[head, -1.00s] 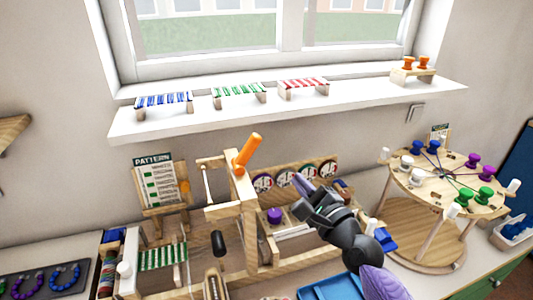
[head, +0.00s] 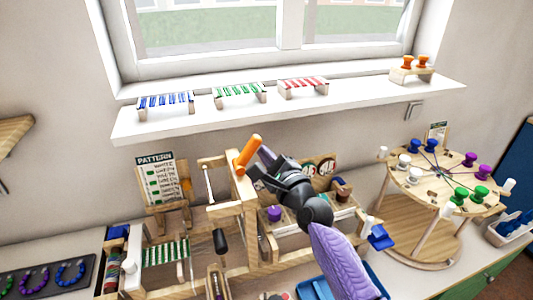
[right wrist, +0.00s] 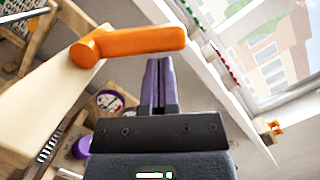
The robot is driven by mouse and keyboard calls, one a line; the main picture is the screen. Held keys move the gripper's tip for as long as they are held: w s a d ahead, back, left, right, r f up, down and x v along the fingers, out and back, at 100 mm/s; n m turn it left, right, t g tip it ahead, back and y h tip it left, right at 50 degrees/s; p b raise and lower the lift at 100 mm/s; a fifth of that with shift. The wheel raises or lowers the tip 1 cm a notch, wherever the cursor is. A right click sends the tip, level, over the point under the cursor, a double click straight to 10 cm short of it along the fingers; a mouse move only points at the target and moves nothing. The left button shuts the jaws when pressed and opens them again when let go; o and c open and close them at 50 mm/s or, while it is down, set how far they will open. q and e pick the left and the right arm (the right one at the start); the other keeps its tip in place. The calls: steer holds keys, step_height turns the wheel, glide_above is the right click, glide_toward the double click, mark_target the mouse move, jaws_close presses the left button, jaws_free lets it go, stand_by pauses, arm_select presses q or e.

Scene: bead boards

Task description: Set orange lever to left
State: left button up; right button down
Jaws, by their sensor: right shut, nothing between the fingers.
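The orange lever (head: 248,153) is mounted at the top of a wooden post (head: 243,195) and tilts up to the right in the head view. In the right wrist view the lever (right wrist: 130,43) runs from its round pivot towards the right. My right gripper (head: 264,158) is close on the right side of the lever. Its purple fingers (right wrist: 157,75) are together with nothing between them, just below the lever in the wrist view. I cannot tell whether they touch it. My left gripper is not in view.
A pattern card (head: 160,180) stands left of the post. A round peg table (head: 440,172) stands at the right. The white window shelf (head: 290,106) with small bead racks is behind and above. A blue tray (head: 312,288) lies at the front.

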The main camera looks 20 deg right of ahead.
steer(key=shift+r, duration=0.1)
steer(key=shift+r+n+p, duration=0.15)
steer(key=shift+n+p, duration=0.25)
steer(key=shift+n, duration=0.1)
steer(key=shift+a+r, duration=0.1)
step_height(320, 180, up, 3)
steer(key=n+g+p, duration=0.2)
steer(key=n+p, duration=0.7)
steer(key=p, duration=0.1)
glide_above(236, 171)
steer(key=d, duration=0.2)
steer(key=shift+d+r, duration=0.1)
steer(key=shift+d, duration=0.05)
steer(key=n+p, duration=0.1)
steer(key=a+n+p, duration=0.1)
steer(key=shift+a+n+g+h+p, duration=0.3)
steer(key=shift+n+g+h+p, duration=0.05)
steer(key=shift+n+g+h, duration=0.05)
steer(key=shift+a+f+n+p, duration=0.2)
steer(key=shift+a+n+p, duration=0.15)
steer(key=shift+n+p, duration=0.2)
steer(key=shift+a, duration=0.1)
